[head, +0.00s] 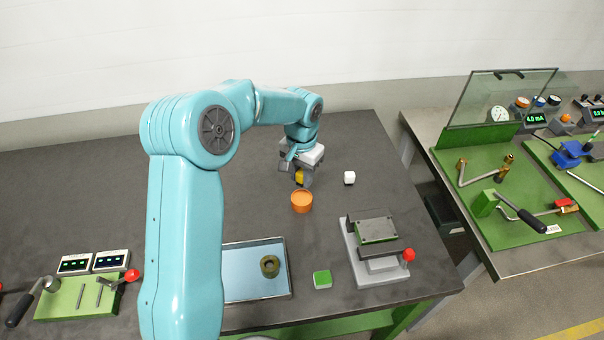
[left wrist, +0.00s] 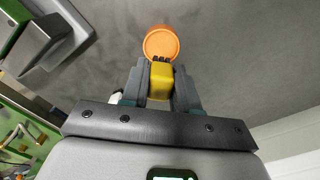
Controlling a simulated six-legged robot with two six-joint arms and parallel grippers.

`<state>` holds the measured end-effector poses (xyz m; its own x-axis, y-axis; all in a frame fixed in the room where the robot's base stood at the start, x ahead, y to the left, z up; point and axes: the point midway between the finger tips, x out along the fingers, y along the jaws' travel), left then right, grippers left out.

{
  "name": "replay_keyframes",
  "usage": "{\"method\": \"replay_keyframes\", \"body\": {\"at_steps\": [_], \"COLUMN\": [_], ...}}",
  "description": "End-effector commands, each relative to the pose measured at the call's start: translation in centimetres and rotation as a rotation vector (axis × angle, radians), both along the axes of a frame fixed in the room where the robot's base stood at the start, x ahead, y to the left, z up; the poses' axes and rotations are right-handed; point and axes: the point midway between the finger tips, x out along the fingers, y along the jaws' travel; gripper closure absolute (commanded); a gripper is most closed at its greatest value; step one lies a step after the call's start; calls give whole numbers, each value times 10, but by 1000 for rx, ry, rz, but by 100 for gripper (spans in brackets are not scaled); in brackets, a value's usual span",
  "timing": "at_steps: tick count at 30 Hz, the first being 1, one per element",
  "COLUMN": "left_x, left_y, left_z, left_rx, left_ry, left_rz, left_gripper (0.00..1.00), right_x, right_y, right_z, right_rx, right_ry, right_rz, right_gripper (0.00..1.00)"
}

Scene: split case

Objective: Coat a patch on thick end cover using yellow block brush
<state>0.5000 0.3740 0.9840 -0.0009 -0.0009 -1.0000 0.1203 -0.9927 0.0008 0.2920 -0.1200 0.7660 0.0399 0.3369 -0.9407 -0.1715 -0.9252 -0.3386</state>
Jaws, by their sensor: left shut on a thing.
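My left gripper (head: 302,177) is shut on the yellow block brush (head: 299,177), over the dark table. In the left wrist view the yellow block brush (left wrist: 160,82) sits between the two grey fingers (left wrist: 160,78), with dark tips at its far end. An orange round pot (head: 301,202) stands just in front of the gripper in the head view; it also shows beyond the brush in the left wrist view (left wrist: 161,42). I cannot tell whether the brush touches it. My right gripper is not in view.
A green-topped block (head: 322,279) and a blue tray (head: 240,288) holding an olive ring (head: 270,266) lie in front. The fixture has a red knob (head: 408,255). A second bench (head: 520,200) stands at right.

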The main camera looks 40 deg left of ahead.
Motion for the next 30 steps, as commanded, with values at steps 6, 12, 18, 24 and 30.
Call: {"method": "replay_keyframes", "body": {"at_steps": [6,12,18,24,30], "left_x": [-2,-4,-4,-3,-2], "left_y": [-2,-3,-4,-3,-2], "left_z": [0,-8,-29,-52,-60], "left_rx": [0,0,0,0,0], "left_ry": [0,0,2,0,0], "left_rz": [0,0,0,0,1], "left_gripper": [95,95,95,95,95], "right_x": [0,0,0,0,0], "right_y": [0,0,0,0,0], "right_z": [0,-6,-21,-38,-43], "right_rx": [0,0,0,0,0], "right_ry": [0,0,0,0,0], "right_rz": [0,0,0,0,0], "right_gripper": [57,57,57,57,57]}}
